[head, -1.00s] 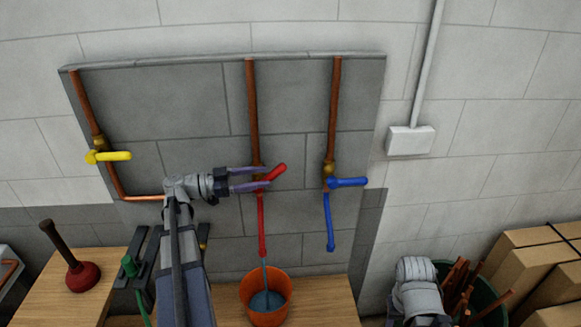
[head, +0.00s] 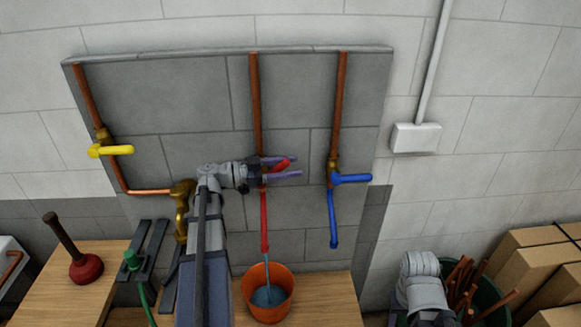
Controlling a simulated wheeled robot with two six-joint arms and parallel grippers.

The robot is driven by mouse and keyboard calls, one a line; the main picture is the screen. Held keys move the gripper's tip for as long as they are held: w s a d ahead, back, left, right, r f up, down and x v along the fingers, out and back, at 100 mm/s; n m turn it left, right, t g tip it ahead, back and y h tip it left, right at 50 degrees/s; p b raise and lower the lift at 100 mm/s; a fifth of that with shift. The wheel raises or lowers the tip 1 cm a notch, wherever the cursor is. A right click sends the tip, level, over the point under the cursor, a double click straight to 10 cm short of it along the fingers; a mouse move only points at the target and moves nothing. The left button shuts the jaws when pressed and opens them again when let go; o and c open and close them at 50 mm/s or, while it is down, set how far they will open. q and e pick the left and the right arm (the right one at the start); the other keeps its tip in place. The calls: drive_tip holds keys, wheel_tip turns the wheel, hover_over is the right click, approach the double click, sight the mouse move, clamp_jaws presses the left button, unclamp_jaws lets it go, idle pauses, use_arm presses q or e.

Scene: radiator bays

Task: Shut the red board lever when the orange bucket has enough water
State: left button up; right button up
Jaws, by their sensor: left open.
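The right gripper is not in view; only part of my right arm shows at the lower right.
A blue lever (head: 351,179) is to the right of the red one, and a yellow lever (head: 112,150) is at the left. A plunger (head: 85,269) stands on the left bench. Cardboard boxes (head: 540,275) and a green bin (head: 490,300) are at the lower right.

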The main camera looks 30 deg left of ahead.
use_arm(q)
drive_tip(key=shift+w+d, duration=0.1)
drive_tip(key=shift+w, duration=0.05)
clamp_jaws()
idle(0.4)
idle(1.0)
